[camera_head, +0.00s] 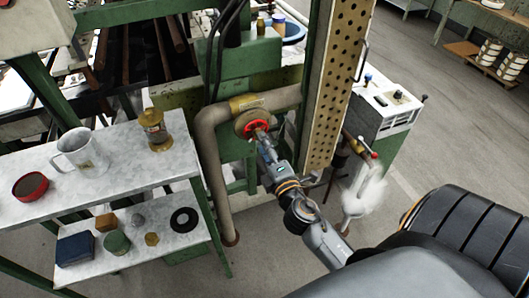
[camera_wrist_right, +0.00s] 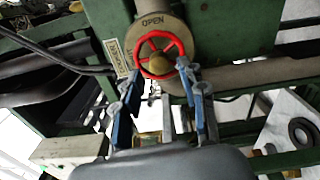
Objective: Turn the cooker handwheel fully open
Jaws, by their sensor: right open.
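The red cooker handwheel (camera_head: 255,126) is mounted on a round tan plate on a bent pipe by the green frame. In the right wrist view the red handwheel (camera_wrist_right: 160,56) shows nearly face-on, with a brass-coloured hub and the word OPEN on the plate above it. My right gripper (camera_head: 263,138) is at the wheel's lower right side in the head view. In the wrist view the right gripper (camera_wrist_right: 159,88) has its fingers apart, with the tips near the lower left and right of the rim. I cannot tell whether they touch it. My left gripper is not in view.
A thick tan pipe (camera_head: 212,165) runs beside the wheel, and a perforated yellow column (camera_head: 338,90) stands right of it. A marble-topped shelf (camera_head: 110,178) on the left holds a mug (camera_head: 78,150), a red bowl (camera_head: 29,186) and a brass lantern (camera_head: 155,130). White steam (camera_head: 362,192) rises near my arm.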

